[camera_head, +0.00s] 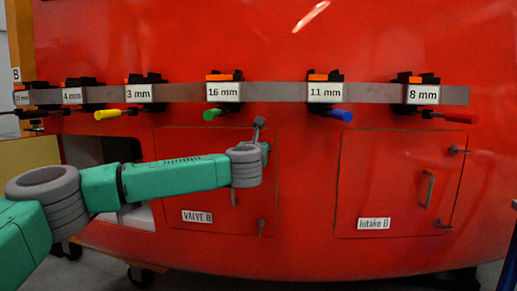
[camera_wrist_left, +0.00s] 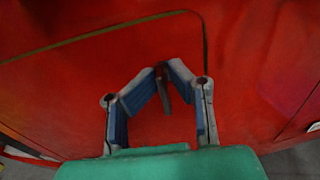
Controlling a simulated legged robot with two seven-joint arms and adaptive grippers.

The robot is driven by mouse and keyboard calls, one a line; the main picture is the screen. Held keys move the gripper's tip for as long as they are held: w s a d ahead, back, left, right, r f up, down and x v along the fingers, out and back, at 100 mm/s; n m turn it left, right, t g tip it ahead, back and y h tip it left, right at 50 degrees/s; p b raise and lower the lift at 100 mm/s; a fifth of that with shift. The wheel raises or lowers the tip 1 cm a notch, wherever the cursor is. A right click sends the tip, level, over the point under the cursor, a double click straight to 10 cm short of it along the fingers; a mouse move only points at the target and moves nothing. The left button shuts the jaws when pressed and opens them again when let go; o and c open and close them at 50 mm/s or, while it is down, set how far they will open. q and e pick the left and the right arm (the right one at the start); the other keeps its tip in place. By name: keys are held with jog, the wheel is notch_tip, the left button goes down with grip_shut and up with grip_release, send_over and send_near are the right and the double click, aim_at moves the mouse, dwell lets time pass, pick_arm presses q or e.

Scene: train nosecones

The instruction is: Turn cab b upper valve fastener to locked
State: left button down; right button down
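The VALVE B door (camera_head: 185,150) is a red panel with a white label (camera_head: 197,216) on the red cab wall. My left arm crosses the door. Its gripper (camera_head: 262,140) is at the door's upper right corner, where the upper fastener is mostly hidden. In the left wrist view, the blue-padded gripper (camera_wrist_left: 162,76) has its fingertips drawn together around the thin, dark upper valve fastener (camera_wrist_left: 163,97). Contact looks likely, though it is small and dim. The lower fastener (camera_head: 261,227) is free at the lower right corner. My right gripper is not in view.
A metal strip (camera_head: 275,92) above carries several labelled tools with coloured handles. The Intake B door (camera_head: 385,190) has a handle (camera_head: 429,189) and two fasteners. An open compartment (camera_head: 95,150) lies left, behind my arm.

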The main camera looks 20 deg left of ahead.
pick_arm(q)
jog(key=shift+d+f, duration=0.1)
jog(key=shift+f, duration=0.05)
dwell(0.3)
jog(key=shift+d+m, duration=0.15)
jog(key=shift+m, duration=0.15)
jog(key=shift+d+f+m+p, duration=0.15)
jog(key=shift+f+m+p, duration=0.1)
jog(key=shift+m+p, duration=2.15)
jog(key=shift+d+f+m+p, duration=0.25)
jog(key=shift+m+p, duration=1.1)
jog(key=shift+m, duration=2.05)
jog(key=shift+d+f+m+p, duration=0.1)
jog(key=shift+f+m+p, duration=0.15)
jog(key=shift+m+p, duration=2.15)
jog(key=shift+f+m+b, duration=0.1)
jog(key=shift+m+b, duration=0.35)
jog(key=shift+m, duration=0.25)
